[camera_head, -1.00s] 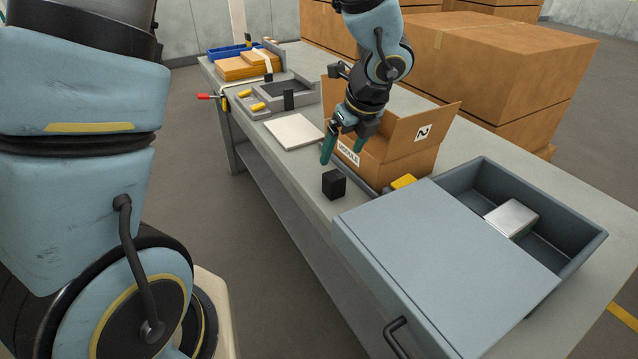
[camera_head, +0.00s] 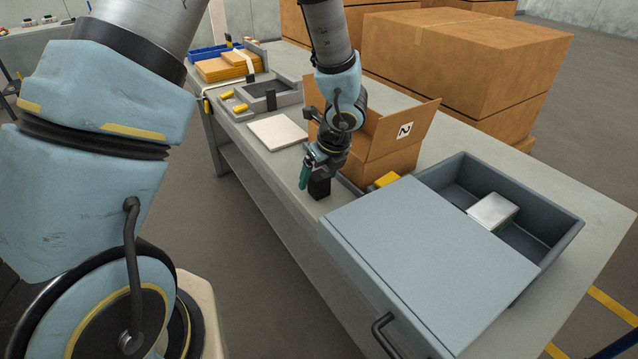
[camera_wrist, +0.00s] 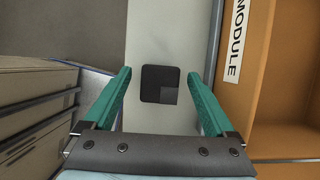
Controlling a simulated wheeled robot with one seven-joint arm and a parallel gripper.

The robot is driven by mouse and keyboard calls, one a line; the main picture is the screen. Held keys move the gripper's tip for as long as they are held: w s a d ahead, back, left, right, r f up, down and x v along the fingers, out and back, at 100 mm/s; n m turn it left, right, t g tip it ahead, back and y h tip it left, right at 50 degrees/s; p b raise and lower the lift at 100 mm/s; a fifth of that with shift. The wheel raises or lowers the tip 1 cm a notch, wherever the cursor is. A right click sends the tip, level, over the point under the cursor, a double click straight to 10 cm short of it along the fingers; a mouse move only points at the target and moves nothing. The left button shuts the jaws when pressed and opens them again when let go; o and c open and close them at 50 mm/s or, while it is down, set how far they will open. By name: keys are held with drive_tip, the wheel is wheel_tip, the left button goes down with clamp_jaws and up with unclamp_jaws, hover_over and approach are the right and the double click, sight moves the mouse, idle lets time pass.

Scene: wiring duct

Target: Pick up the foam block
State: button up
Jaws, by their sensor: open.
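The foam block is a small black cube (camera_head: 319,188) standing on the grey workbench (camera_head: 262,172), close to its front edge. In the wrist view the black foam block (camera_wrist: 160,84) lies between and a little beyond the two green fingertips. My gripper (camera_head: 312,176) is above the block and partly covers it in the head view. It also shows in the wrist view (camera_wrist: 163,76), its fingers spread wide with nothing between them touching. Clear gaps show on both sides of the block.
An open cardboard box (camera_head: 385,150) marked MODULE stands close to the right of my gripper. A grey drawer unit (camera_head: 430,260) with a silver box (camera_head: 493,210) in its open tray is nearer. A white plate (camera_head: 278,132) and a grey tray (camera_head: 270,92) lie farther back.

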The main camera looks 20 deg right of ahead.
drive_tip(key=c, duration=1.4)
